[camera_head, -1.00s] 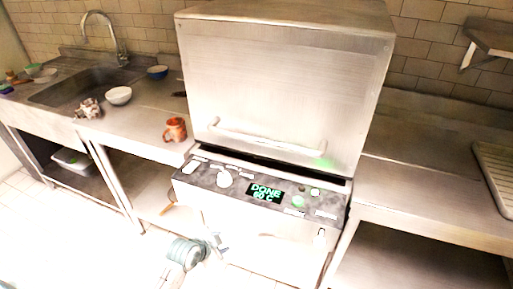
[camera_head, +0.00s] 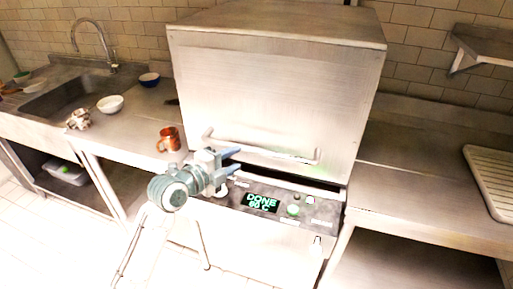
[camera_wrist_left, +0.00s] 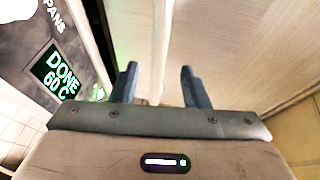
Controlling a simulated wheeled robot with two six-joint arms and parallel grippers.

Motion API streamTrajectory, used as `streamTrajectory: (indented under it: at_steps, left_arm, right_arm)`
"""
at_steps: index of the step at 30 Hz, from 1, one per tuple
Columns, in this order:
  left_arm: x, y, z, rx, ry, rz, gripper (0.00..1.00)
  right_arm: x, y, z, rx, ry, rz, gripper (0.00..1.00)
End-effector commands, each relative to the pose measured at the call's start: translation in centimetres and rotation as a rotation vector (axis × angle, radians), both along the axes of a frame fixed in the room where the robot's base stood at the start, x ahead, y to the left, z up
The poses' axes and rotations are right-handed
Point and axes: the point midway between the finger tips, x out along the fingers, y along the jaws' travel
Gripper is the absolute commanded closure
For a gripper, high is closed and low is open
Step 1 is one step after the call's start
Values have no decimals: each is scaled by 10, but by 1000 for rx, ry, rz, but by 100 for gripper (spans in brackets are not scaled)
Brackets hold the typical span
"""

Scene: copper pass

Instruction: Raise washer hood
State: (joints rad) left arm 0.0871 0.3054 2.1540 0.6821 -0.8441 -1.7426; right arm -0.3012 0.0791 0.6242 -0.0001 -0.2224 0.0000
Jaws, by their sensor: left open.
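The washer hood (camera_head: 270,95) is a large steel box that stands lowered over the washer's control panel (camera_head: 228,192). A pale bar handle (camera_head: 262,150) runs across its lower front. A dark gap shows under the hood's lower right edge. My left gripper (camera_head: 236,161) is open and empty, with its fingers pointing right near the handle's left part. In the left wrist view, the open left gripper (camera_wrist_left: 159,72) has a pale upright bar, seemingly the handle (camera_wrist_left: 159,45), showing between its fingers. I cannot tell whether they touch. My right gripper is not in view.
The panel display (camera_head: 260,202) reads DONE 60 C. A copper mug (camera_head: 169,140) stands on the left counter close to my left arm. Bowls (camera_head: 110,104) stand near the sink (camera_head: 70,92). A white ribbed rack (camera_head: 490,175) lies on the right counter, otherwise clear.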

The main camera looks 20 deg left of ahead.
Motion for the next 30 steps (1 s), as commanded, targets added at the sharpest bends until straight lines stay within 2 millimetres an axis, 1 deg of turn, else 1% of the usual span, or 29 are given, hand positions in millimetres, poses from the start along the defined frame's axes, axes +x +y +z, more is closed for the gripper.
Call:
streamTrajectory:
  at_steps: [5,6,12,15,21,29,30]
  left_arm:
    - [23,-12,-1,-9,4,1,59]
    - [31,-15,-2,-8,4,2,59]
    - [64,-31,-10,-7,6,1,59]
    - [77,-36,-14,-6,5,2,59]
    - [88,-42,-18,-3,4,2,59]
    - [89,-42,-19,-2,4,1,59]
    - [89,-42,-19,-2,4,2,62]
  right_arm:
    - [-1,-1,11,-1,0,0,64]
    - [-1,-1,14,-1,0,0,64]
    - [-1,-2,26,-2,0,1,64]
    - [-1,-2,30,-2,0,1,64]
    - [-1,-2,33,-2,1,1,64]
    - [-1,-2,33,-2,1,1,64]
    - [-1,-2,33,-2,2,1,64]
